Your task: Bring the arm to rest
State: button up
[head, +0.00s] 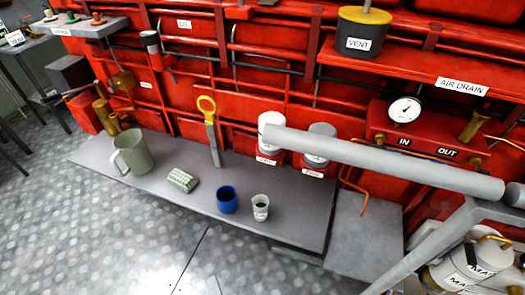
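My gripper and arm do not show clearly in the head view, so their position and whether the gripper is open or shut cannot be seen.
A grey shelf (300,232) along the red machine carries a green mug (135,153), a ridged green block (182,180), a blue cup (228,200) and a white cup (261,207). A thick grey bar (390,160) crosses at the right. Floor (100,240) is clear lower left.

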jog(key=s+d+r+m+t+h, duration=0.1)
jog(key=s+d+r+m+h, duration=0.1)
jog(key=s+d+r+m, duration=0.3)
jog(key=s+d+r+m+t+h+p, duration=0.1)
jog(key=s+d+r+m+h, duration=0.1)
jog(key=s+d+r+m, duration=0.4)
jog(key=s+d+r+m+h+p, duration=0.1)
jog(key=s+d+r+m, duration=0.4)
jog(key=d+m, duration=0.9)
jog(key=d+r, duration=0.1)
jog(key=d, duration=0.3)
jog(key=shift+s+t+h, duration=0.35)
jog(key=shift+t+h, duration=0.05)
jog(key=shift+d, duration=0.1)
